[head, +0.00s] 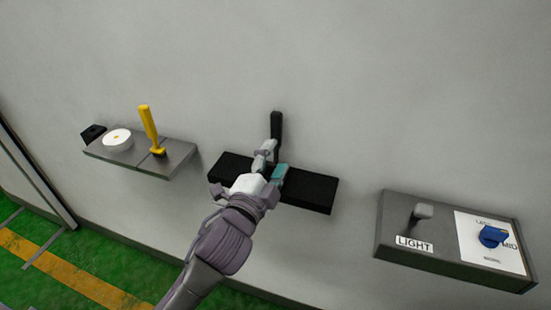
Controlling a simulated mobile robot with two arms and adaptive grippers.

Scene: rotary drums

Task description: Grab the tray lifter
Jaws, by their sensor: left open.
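A black upright handle (276,128) stands up at the back of a black shelf-like base (312,190) on the wall, in the middle of the head view. It looks like the tray lifter, though no label shows. My left gripper (270,163) reaches up to it from below, over the black base. Its fingers are open and lie at the lower part of the handle. I cannot tell whether they touch it. The gripper hides the handle's foot and the middle of the base. My right gripper is not in view.
A grey shelf (176,158) on the left carries a yellow lever (149,125) and a white round dial (117,139). On the right, a grey panel (385,240) has a LIGHT switch (422,212) and a blue knob (493,236). The wall above is bare.

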